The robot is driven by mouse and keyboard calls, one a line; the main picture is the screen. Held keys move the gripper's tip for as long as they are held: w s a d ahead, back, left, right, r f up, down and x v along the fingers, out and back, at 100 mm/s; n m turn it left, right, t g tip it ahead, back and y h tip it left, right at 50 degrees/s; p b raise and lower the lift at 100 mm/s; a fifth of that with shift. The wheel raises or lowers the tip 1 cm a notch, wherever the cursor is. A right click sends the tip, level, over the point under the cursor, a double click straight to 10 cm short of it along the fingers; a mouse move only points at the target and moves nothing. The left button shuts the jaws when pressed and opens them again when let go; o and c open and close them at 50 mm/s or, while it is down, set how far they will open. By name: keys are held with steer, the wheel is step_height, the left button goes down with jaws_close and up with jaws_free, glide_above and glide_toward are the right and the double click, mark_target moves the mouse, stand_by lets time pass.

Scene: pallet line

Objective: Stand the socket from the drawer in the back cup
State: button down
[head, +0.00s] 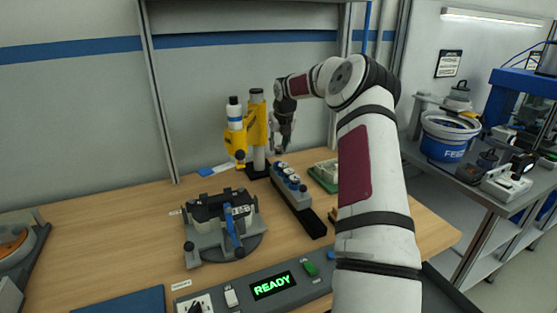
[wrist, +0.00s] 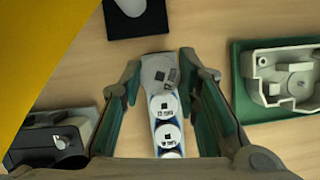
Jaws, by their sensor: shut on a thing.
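My gripper (head: 281,147) hangs pointing down over the back end of a long grey and black rack (head: 312,222). In the wrist view its two fingers (wrist: 160,72) stand on either side of a grey piece, which I take to be the socket (wrist: 153,68). The gripper is shut on it. The rack holds a row of cups (head: 293,180) with blue and white round parts. These parts also show in the wrist view (wrist: 167,134) below the grey piece. The back cup is mostly hidden under the gripper, and I cannot tell whether the socket touches it.
A yellow press (head: 257,125) stands close to the left of my gripper. A green tray (head: 322,178) with a pale housing lies right of the rack. A grey fixture (head: 222,225) sits left, and a panel reading READY (head: 272,287) is in front.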

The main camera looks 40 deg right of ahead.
mark_target(280, 152)
steer(key=shift+f, duration=2.5)
steer(key=shift+f, duration=0.15)
steer(key=c, duration=1.2)
jaws_free()
steer(key=v, duration=1.2)
steer(key=shift+p, duration=0.4)
